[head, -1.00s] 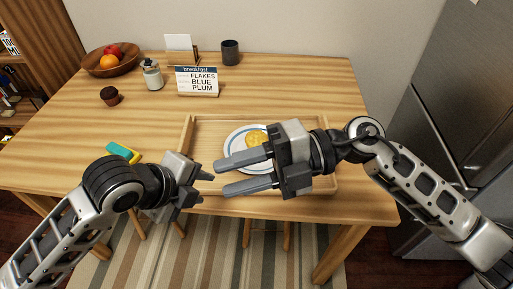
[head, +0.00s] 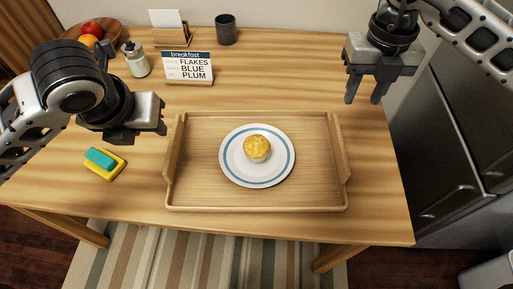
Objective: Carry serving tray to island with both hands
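The wooden serving tray (head: 205,196) lies flat on the table near its front edge, with raised sides at left and right. A white plate with a blue ring (head: 237,175) sits in the tray, with a yellow-topped muffin (head: 257,148) on it. My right gripper (head: 366,98) is open and empty, above the table's right side, behind and right of the tray, fingers pointing down. My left gripper (head: 150,130) is beside the tray's back left corner, apart from the tray as far as I can see. Its fingers are mostly hidden, so its opening is unclear.
A yellow and teal sponge (head: 104,162) lies left of the tray. A breakfast sign (head: 188,68), a jar (head: 136,60), a dark cup (head: 226,30) and a fruit bowl (head: 112,32) stand at the back. The wooden table (head: 290,85) is clear behind the tray. A fridge (head: 443,140) stands right.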

